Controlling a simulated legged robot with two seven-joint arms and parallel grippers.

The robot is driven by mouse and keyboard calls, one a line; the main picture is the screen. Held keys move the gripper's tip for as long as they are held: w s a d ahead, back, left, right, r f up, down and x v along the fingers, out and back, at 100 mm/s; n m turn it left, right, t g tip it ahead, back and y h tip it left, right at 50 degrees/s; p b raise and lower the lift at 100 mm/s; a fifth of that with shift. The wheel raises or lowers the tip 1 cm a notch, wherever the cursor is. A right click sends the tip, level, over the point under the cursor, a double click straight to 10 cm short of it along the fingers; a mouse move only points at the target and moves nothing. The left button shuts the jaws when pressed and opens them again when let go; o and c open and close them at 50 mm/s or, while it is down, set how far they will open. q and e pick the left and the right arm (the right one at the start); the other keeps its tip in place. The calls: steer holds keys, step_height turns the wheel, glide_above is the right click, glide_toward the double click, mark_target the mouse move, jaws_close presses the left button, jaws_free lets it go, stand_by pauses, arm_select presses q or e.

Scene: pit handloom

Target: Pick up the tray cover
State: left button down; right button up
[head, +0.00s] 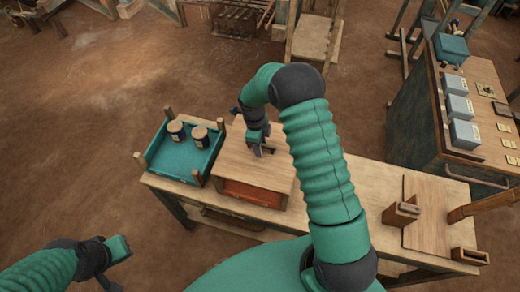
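The tray cover (237,165) looks like a flat light-wood panel, lying level over an orange-red tray (254,193) on the wooden bench. A small dark handle (268,149) shows on top of the cover. My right gripper (259,151) points down at the cover, right at the handle. My arm and the gripper's body hide part of the cover, and I cannot tell whether the fingers are closed on the handle. My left gripper (118,268) is at the lower left, away from the bench; its finger gap is not clear.
A teal tray (165,160) with two jars (188,133) stands left of the cover. On the bench's right are a wooden board (430,225) and small wooden boxes (401,214). Another bench (470,110) with grey boxes stands at the right. Bare floor lies left.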

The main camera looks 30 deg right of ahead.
steer(key=shift+w+d+f, duration=0.15)
steer(key=shift+d+f, duration=0.05)
steer(key=shift+d, duration=0.05)
steer(key=shift+w+d+f, duration=0.1)
steer(key=shift+w, duration=0.05)
steer(key=shift+c, duration=1.3)
steer(key=c, duration=0.5)
jaws_close()
steer(key=shift+a, duration=0.3)
steer(key=shift+d, duration=0.25)
steer(key=shift+a, duration=0.1)
